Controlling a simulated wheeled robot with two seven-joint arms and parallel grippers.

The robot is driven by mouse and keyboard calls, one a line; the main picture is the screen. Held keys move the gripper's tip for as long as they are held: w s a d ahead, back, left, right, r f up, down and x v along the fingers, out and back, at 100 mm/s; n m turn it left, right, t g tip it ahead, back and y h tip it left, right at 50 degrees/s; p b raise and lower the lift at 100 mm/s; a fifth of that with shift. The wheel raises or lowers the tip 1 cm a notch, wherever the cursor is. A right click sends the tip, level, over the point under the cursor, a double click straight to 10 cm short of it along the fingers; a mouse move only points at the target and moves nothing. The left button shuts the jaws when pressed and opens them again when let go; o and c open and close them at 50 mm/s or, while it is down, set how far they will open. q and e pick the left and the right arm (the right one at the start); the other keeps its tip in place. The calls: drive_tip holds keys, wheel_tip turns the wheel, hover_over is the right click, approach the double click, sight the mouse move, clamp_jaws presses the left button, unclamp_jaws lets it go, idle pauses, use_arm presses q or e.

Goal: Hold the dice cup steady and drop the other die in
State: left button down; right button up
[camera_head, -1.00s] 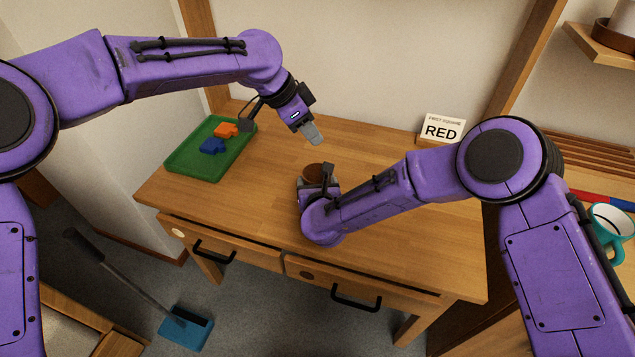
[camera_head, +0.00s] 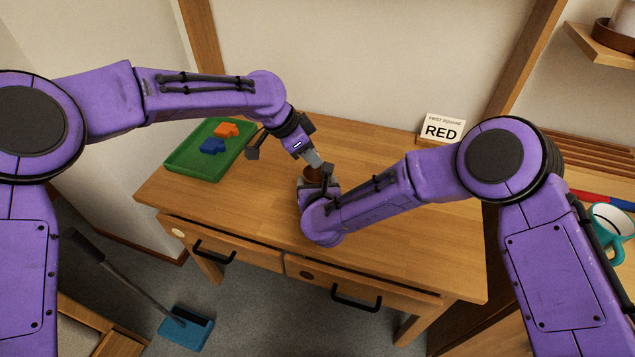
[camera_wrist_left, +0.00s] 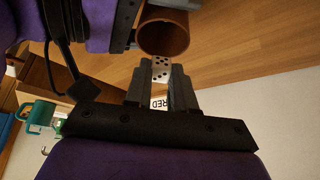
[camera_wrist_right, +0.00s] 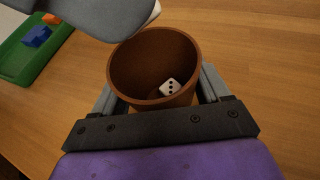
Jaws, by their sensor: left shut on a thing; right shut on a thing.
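The brown dice cup (camera_head: 311,173) stands at the middle of the table, mostly hidden by my grippers in the head view. My right gripper (camera_head: 320,182) is shut on the cup; the right wrist view shows its fingers on both sides of the cup (camera_wrist_right: 150,65). One white die (camera_wrist_right: 170,87) lies inside the cup. My left gripper (camera_head: 315,161) is shut on another white die (camera_wrist_left: 161,68), held between its fingertips close to the cup's rim (camera_wrist_left: 165,50). In the right wrist view, the left gripper's grey finger (camera_wrist_right: 80,15) is beside the rim at upper left.
A green tray (camera_head: 188,166) with an orange piece (camera_head: 227,129) and a blue piece (camera_head: 212,146) sits at the table's left. A card reading RED (camera_head: 441,130) stands at the back right. The table right of the cup is mostly covered by my right arm.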

use_arm(q)
drive_tip(key=shift+f, duration=0.1)
drive_tip(key=c, duration=0.9)
unclamp_jaws()
drive_tip(key=shift+o, duration=0.2)
drive_tip(key=v, duration=1.2)
